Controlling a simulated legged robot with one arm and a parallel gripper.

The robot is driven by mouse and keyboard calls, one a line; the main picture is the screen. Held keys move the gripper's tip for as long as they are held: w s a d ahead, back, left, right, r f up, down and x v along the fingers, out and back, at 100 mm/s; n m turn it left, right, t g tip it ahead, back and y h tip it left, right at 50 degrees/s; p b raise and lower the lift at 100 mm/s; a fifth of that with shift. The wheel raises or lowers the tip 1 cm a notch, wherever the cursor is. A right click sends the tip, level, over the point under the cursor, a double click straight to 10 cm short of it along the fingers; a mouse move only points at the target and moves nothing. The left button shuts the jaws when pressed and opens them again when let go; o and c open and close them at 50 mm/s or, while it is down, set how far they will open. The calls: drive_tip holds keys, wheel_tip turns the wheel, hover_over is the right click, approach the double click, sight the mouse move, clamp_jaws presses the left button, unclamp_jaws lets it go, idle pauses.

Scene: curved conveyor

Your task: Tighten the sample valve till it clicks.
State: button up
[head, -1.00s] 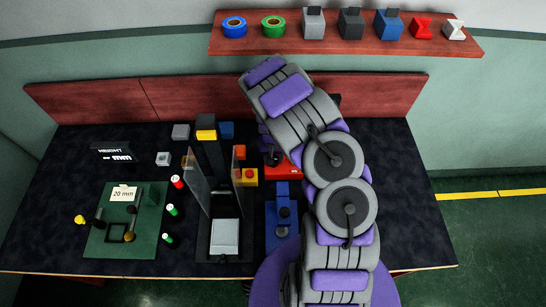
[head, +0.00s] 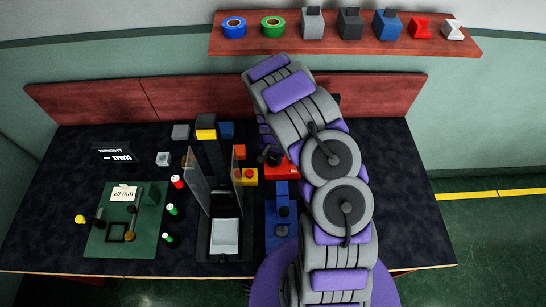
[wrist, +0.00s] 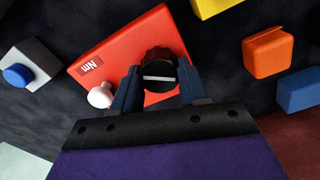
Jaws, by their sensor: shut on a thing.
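The sample valve appears to be the dark round knob (wrist: 159,66) with a white line across its face, on a red block (wrist: 115,52) marked "Nm". My gripper (wrist: 160,80) is shut on the knob, with one blue finger on each side of it. In the wrist view the white line lies nearly level. The red block (head: 283,170) also shows in the head view, partly covered by my arm. My gripper (head: 269,156) is small and dark there, and the knob cannot be made out.
A yellow block with a red button (head: 248,176) and a blue fixture (head: 282,222) stand close by. A tall black press with clear panels (head: 212,190) is to the left.

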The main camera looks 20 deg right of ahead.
sight(273, 158)
drive_tip(key=shift+f, duration=0.1)
drive_tip(key=o, duration=0.6)
drive_tip(key=shift+o, duration=1.3)
drive_tip(key=shift+f, duration=0.1)
drive_tip(key=shift+o, duration=1)
wheel_tip(273, 158, up, 18)
drive_tip(key=p, duration=0.2)
drive_tip(key=shift+f, duration=0.25)
drive_tip(key=shift+w, duration=0.1)
